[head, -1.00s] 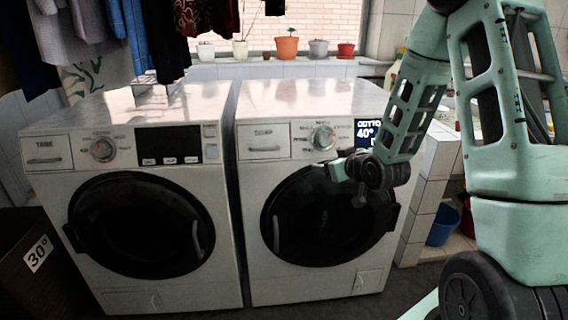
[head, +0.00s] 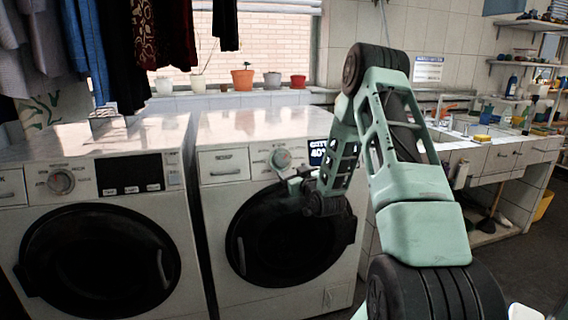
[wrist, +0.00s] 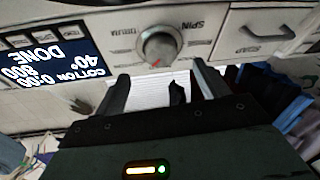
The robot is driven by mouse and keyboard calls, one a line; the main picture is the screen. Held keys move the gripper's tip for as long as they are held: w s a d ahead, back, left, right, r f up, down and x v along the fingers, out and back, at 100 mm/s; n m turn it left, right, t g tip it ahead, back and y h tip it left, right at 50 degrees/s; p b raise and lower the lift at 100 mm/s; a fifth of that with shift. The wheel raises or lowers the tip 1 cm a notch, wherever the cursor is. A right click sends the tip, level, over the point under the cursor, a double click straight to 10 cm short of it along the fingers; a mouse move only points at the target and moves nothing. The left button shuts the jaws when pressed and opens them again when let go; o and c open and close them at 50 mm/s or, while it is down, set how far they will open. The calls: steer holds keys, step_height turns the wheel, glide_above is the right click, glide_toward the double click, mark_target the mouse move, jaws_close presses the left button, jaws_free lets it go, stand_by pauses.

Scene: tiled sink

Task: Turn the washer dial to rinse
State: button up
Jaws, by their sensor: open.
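The right washer (head: 225,215) is white with a dark round door, and its silver dial (head: 281,159) sits high on the front panel. In the wrist view the dial (wrist: 160,46) appears upside down with a red mark at its lower edge; "SPIN" is readable beside it. My gripper (head: 290,178) is just below and right of the dial in the head view, partly hidden by my wrist. In the wrist view my gripper (wrist: 160,78) is open and empty, its two fingers apart on either side of the dial's line.
The right washer's display (wrist: 52,55) shows "DONE", "COTTON", "40°" and "800". A left washer (head: 95,235) with its own dial (head: 61,182) stands alongside. Clothes (head: 115,45) hang above. Potted plants (head: 243,78) line the sill. A sink counter (head: 490,145) is at right.

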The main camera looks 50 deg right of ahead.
mark_target(284, 163)
steer(key=x, duration=0.8)
steer(key=shift+p, duration=0.35)
steer(key=c, duration=1)
